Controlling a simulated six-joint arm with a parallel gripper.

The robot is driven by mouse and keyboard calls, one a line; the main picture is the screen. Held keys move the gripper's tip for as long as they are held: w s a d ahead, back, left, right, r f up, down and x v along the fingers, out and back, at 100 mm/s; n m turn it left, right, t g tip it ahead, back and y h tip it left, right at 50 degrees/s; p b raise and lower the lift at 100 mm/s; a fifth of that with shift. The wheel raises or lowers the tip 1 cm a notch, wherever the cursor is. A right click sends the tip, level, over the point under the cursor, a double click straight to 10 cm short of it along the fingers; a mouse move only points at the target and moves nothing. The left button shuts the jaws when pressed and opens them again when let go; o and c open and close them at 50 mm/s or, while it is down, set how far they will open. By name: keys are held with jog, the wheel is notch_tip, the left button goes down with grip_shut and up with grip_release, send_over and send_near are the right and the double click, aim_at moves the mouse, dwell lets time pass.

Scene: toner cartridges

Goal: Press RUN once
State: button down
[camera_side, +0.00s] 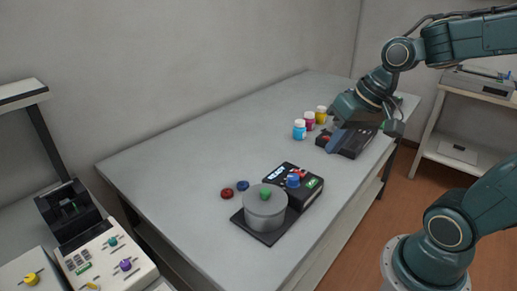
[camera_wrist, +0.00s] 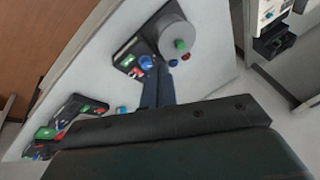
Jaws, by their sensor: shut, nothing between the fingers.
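A black device (camera_side: 298,186) with small lit displays and a blue knob (camera_side: 292,180) stands on the table beside a grey cylinder (camera_side: 265,208) topped by a green knob. The same device (camera_wrist: 130,57) shows in the wrist view, with the blue knob (camera_wrist: 146,62) just beyond my fingertips in the picture. A second black device (camera_side: 356,142) stands farther back, partly behind my gripper. Its lettering is too small to read, and I cannot tell which button is RUN. My gripper (camera_side: 335,146) is shut and empty near the second device; its fingers (camera_wrist: 157,72) are together in the wrist view.
A red disc (camera_side: 227,193) and a blue disc (camera_side: 243,185) lie by the cylinder. The table's (camera_side: 185,180) left part is bare.

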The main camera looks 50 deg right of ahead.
jog(key=w+d+f+m+y, duration=0.2)
jog(key=w+d+f+m, duration=0.2)
jog(key=w+f+m, duration=0.15)
jog(key=m+t+y, duration=0.2)
jog(key=m+y, duration=0.1)
jog(key=m, duration=0.5)
send_over(316, 182)
jog(key=shift+f, duration=1.65)
jog(key=shift+f, duration=0.1)
jog(key=shift+f, duration=4.3)
jog(key=shift+f, duration=0.85)
jog(key=shift+r, duration=0.85)
